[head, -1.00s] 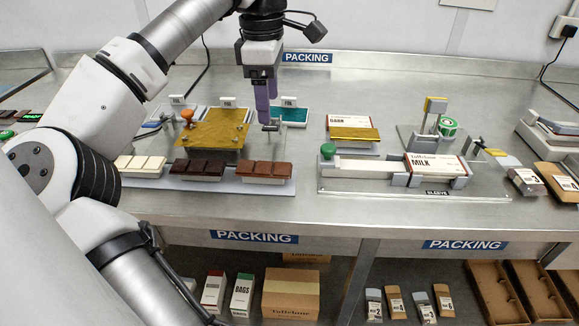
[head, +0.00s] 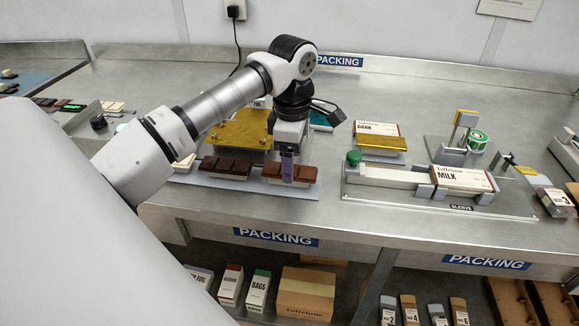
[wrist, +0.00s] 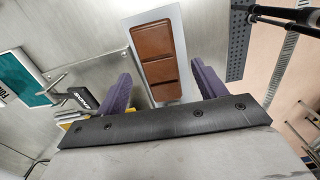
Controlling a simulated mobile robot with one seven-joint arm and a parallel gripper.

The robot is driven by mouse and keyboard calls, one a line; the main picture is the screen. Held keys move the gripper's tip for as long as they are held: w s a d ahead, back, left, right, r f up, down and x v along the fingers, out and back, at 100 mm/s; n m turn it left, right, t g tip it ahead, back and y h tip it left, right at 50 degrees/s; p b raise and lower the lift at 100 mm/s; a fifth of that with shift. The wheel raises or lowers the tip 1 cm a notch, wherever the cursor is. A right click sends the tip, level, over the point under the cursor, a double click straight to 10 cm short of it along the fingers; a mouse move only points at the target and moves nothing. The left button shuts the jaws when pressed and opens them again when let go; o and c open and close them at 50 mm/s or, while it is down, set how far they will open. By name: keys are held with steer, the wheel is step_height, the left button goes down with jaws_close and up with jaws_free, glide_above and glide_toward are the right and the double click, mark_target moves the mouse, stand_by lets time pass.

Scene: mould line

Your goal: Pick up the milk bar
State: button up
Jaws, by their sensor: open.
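The milk bar (head: 306,174) is the reddish-brown bar at the right end of a row of bars on a grey strip. My gripper (head: 288,181) is pointing down at it, and a purple finger hides its middle in the head view. In the wrist view the milk bar (wrist: 160,54) lies in a pale holder between the two open purple fingers (wrist: 160,88). Gaps show on both sides, and the fingers do not appear to touch it. Their exact height over the bar is hard to tell.
A dark bar (head: 225,166) and a white bar (head: 184,162) stand to the left on the strip. Behind is a gold foil sheet (head: 238,130). To the right is the sleeve fixture (head: 393,196) with a MILK sleeve (head: 462,178) and green knob (head: 354,158).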

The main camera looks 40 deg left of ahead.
steer(key=shift+f, duration=0.65)
steer(key=c, duration=1.1)
steer(key=shift+r, duration=0.1)
